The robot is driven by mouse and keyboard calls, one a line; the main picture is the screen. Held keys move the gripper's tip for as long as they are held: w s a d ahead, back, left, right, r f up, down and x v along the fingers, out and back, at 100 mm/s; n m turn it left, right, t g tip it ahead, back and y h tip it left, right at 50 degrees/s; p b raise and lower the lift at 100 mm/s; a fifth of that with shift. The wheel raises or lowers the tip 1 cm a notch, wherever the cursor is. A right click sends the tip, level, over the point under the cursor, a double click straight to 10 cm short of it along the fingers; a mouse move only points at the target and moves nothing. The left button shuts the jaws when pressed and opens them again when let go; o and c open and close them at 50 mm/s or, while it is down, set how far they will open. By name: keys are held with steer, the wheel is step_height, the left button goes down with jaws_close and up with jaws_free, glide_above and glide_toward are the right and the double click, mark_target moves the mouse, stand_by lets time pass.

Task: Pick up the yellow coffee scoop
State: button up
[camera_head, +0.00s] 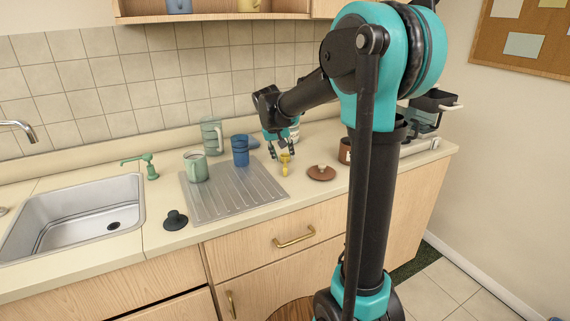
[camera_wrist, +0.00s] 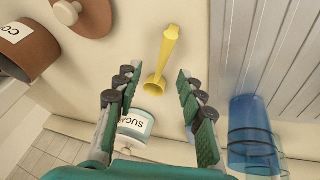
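The yellow coffee scoop (camera_head: 285,165) lies on the counter just right of the metal drainboard (camera_head: 222,205), below my gripper. In the wrist view the scoop (camera_wrist: 167,56) shows whole, with its flared end lying between and a little beyond my fingertips. My gripper (camera_head: 277,149) is open and empty, with a wide gap between its fingers in the wrist view (camera_wrist: 155,90). It hangs over the scoop and I see no finger touching it.
A sugar canister (camera_wrist: 137,124) stands close by. A black knobbed object (camera_head: 175,220) sits near the sink (camera_head: 75,220).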

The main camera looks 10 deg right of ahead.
mark_target(285, 162)
steer(key=shift+x, duration=2.3)
steer(key=shift+s+a, duration=0.1)
steer(key=shift+a, duration=0.05)
jaws_close()
